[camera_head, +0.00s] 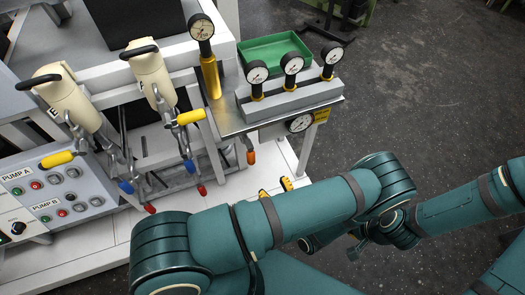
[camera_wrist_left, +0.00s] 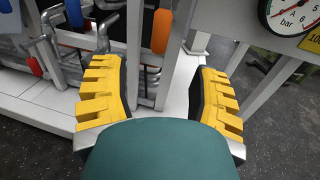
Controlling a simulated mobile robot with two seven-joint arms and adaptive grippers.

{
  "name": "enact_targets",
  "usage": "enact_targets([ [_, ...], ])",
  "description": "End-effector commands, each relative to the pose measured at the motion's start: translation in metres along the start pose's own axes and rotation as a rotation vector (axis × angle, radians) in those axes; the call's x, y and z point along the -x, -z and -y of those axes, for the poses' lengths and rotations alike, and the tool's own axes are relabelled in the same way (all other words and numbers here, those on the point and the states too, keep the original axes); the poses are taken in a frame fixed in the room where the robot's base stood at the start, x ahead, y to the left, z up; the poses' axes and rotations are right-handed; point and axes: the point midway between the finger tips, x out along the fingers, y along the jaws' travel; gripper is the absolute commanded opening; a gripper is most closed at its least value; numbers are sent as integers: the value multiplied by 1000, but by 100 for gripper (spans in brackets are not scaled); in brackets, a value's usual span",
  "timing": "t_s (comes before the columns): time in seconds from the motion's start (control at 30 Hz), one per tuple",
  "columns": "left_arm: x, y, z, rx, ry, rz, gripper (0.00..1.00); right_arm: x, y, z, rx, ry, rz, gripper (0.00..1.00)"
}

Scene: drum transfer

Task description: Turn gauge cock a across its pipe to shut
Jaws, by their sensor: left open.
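The orange lever grip (camera_head: 250,152), which I take to be the handle of gauge cock a, hangs downward below the shelf in the head view. It shows upright in the left wrist view (camera_wrist_left: 162,31), at the top between my fingers. Its pipe is not clear. A gauge marked A (camera_wrist_left: 295,12) is at upper right in the wrist view; I take it for the round gauge (camera_head: 301,123) under the shelf edge. My left gripper (camera_head: 275,189) is open and empty, below and right of the lever; its yellow fingers (camera_wrist_left: 158,97) are spread apart. My right gripper is not in view.
Pump levers with blue and red ends (camera_head: 202,190) and yellow grips (camera_head: 190,117) stand to the left. Three gauges on a grey block (camera_head: 290,97) and a green tray (camera_head: 277,50) sit on the shelf. A white frame post (camera_head: 305,150) stands right of the lever.

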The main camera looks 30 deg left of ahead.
Motion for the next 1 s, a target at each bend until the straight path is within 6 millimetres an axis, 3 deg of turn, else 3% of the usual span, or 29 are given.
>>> enact_targets([
  [0.27,-25,-1,2,2,8,10,61,-2,0,0,1,0,0,0],
  [0.7,-108,-1,2,2,7,8,61,-10,1,-4,1,0,-4,0],
  [1.0,-136,-1,3,2,9,8,61,-13,1,-5,1,0,-6,0],
])
